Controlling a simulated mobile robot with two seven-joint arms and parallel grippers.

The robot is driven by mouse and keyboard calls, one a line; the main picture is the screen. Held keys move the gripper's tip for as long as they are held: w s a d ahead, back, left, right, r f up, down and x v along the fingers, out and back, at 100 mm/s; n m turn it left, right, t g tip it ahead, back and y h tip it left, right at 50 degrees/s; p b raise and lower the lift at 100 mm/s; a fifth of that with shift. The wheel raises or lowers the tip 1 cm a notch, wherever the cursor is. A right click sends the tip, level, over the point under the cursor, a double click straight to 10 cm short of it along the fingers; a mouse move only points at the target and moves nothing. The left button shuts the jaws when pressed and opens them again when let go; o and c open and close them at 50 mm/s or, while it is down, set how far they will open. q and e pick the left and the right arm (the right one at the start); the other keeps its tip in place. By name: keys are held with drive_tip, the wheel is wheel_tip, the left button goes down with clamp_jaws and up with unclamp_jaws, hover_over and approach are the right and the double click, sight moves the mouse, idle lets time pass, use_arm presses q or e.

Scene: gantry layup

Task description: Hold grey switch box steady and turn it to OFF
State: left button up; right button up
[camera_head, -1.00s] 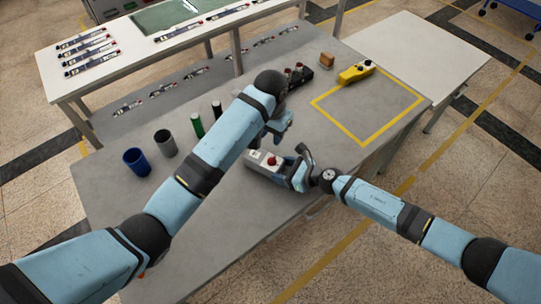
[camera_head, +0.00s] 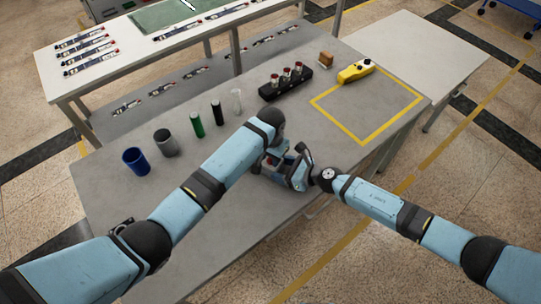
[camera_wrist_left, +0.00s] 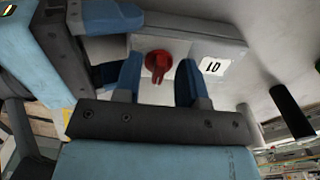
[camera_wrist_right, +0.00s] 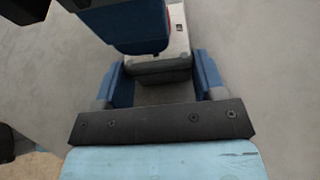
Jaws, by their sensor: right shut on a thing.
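The grey switch box (camera_wrist_left: 192,45) lies on the grey table and is mostly hidden by my arms in the head view. In the left wrist view its red knob (camera_wrist_left: 157,66) and a white label with black marks (camera_wrist_left: 215,66) show. My right gripper (camera_wrist_right: 160,66) is shut on the box, one finger on each side; it also shows in the head view (camera_head: 292,172). My left gripper (camera_wrist_left: 160,78) is over the box, open, its fingers on either side of the red knob with a small gap. It also shows in the head view (camera_head: 276,154).
A blue cup (camera_head: 136,161), a grey cup (camera_head: 165,142) and several slim cylinders stand to the left. A black holder with red-topped items (camera_head: 287,82), a brown block (camera_head: 326,59) and a yellow box (camera_head: 356,71) sit farther back.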

drive_tip(key=shift+s+f, duration=0.1)
drive_tip(key=shift+f, duration=0.1)
use_arm(q)
clamp_jaws()
drive_tip(key=shift+n, duration=0.4)
unclamp_jaws()
wheel_tip(320, 180, up, 12)
idle(0.4)
